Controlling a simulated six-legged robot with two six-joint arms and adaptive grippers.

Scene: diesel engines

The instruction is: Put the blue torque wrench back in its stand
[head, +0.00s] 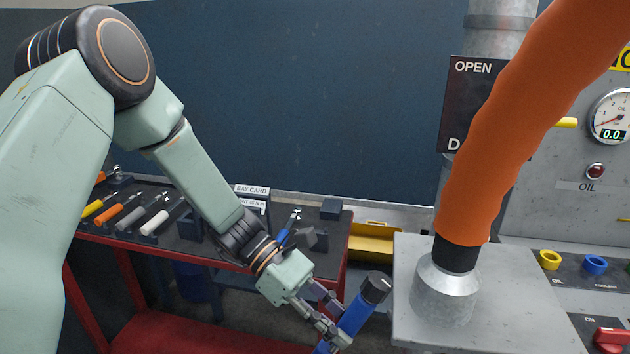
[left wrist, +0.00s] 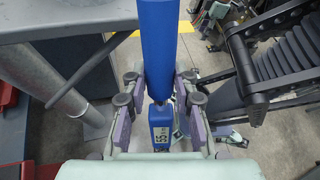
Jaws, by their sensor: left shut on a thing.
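My left gripper (head: 328,318) is shut on the blue torque wrench (head: 357,314), in front of the bench. The wrench is tilted, its black end up and its lower part cut off by the frame edge. In the left wrist view the wrench (left wrist: 158,45) runs down between the fingers of the left gripper (left wrist: 155,100), with a "55" label on its blue body. A dark stand (head: 190,226) on the bench is partly hidden by my left arm. A smaller blue-handled tool (head: 285,234) lies on the bench behind my wrist. My right gripper is out of view.
The red-framed bench (head: 335,232) has yellow, orange, grey and white-handled tools (head: 152,221) in a row, and a bay card (head: 251,190). A grey block with an orange hose (head: 490,150) stands close to the wrench's right. A gauge panel (head: 600,180) is far right.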

